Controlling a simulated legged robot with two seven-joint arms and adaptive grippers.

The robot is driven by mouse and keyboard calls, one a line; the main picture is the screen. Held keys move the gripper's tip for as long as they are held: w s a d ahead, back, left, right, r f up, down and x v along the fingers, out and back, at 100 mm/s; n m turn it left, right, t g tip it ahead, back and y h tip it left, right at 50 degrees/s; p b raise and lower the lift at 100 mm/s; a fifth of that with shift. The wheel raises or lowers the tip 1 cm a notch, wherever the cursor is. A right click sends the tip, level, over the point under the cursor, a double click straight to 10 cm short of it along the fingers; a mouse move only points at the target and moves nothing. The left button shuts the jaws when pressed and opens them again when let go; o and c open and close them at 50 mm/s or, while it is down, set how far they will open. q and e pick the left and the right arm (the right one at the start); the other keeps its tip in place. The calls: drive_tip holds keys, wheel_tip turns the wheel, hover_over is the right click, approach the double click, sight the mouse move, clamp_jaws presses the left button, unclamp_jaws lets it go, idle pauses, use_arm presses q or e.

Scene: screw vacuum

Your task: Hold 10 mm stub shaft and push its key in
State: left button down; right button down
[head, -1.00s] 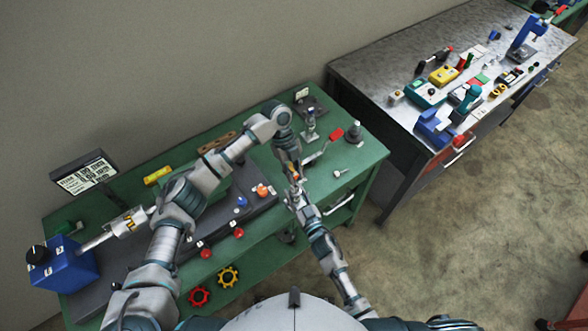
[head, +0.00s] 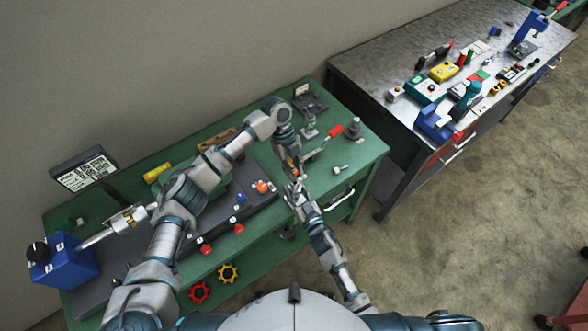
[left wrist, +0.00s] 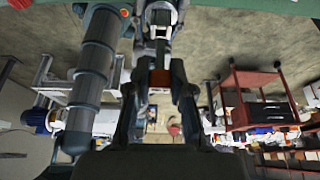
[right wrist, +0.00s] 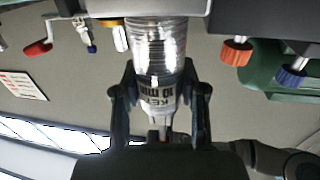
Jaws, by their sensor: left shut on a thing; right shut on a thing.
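A shiny metal cylinder, which I take to be the 10 mm stub shaft (right wrist: 157,50), carries upside-down dark lettering in the right wrist view. My right gripper (right wrist: 160,98) is shut around its lower part; it also shows in the head view (head: 297,188). My left gripper (head: 294,170) comes down from above, close to the right gripper. In the left wrist view, my left gripper (left wrist: 160,88) is shut on an orange-red piece (left wrist: 160,78). The piece points toward bright metal parts at the right gripper. I cannot make out the key or whether it touches the shaft.
The green bench (head: 365,157) holds a red-handled tool (head: 335,131), a small metal part (head: 341,168), a yellow piece (head: 157,171) and a blue box (head: 62,262). A grey bench (head: 370,75) stands at the right.

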use_arm(q)
drive_tip(key=shift+f, duration=1.95)
use_arm(e)
drive_tip(key=shift+f, duration=0.1)
use_arm(q)
drive_tip(key=c, duration=1)
unclamp_jaws()
drive_tip(key=shift+o, duration=0.2)
drive_tip(key=v, duration=1.1)
drive_tip(key=shift+w+r, duration=0.2)
drive_tip(key=shift+r, duration=0.15)
use_arm(e)
drive_tip(key=c, duration=0.6)
unclamp_jaws()
drive_tip(key=shift+o, duration=0.2)
drive_tip(key=shift+d, duration=0.1)
